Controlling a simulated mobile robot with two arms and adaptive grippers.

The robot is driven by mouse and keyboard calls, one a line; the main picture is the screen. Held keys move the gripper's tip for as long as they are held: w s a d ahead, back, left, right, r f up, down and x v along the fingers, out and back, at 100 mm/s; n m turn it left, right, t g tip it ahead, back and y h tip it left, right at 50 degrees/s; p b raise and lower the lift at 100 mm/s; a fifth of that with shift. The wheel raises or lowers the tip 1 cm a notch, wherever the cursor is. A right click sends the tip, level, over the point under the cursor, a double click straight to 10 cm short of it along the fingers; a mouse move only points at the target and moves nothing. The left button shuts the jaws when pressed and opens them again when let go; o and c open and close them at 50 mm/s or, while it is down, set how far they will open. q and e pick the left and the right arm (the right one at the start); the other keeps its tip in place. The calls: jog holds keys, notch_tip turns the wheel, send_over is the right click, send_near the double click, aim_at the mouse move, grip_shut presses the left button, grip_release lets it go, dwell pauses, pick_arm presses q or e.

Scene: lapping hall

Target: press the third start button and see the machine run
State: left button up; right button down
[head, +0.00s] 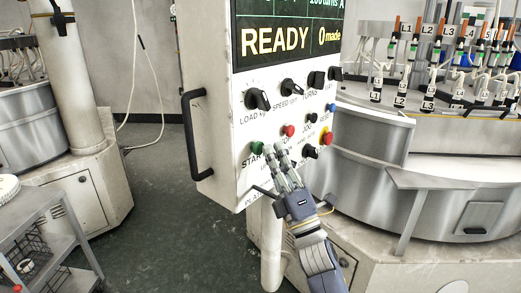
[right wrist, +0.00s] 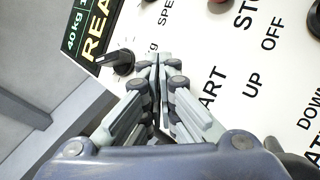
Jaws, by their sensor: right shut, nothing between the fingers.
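The control panel (head: 225,100) is a pale box whose display (head: 285,37) reads "READY" and "0 made". The green start button (head: 257,147) is at the panel's lower left, above the partly covered "START" label. My right gripper (head: 279,149) is shut and empty, its fingertips in front of the panel just right of the green button. In the right wrist view the closed fingers (right wrist: 158,66) point at the panel face, and the green button does not show there. I cannot tell whether the fingertips touch the panel. My left gripper is not in view.
A red button (head: 288,131) sits right of the green one, with dark knobs (head: 258,99) above. A black handle (head: 191,122) is on the panel's left side. A round steel machine (head: 365,170) stands right. A grey cart (head: 60,225) is lower left; the floor between is clear.

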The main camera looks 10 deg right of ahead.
jog(key=shift+w+a+b, duration=0.3)
jog(key=shift+w+b, duration=0.05)
jog(key=shift+w, duration=0.05)
dwell(0.9)
jog(key=shift+s+d, duration=0.1)
jog(key=shift+s, duration=0.05)
jog(key=shift+s+d, duration=0.4)
jog(key=shift+s, duration=0.1)
jog(key=s+d, duration=0.1)
jog(key=s, duration=0.1)
jog(key=s+d+p, duration=0.1)
jog(key=s+d, duration=0.1)
jog(key=shift+d, duration=0.1)
dwell(0.5)
jog(key=shift+w+f, duration=0.1)
jog(key=shift+f, duration=0.05)
dwell(0.9)
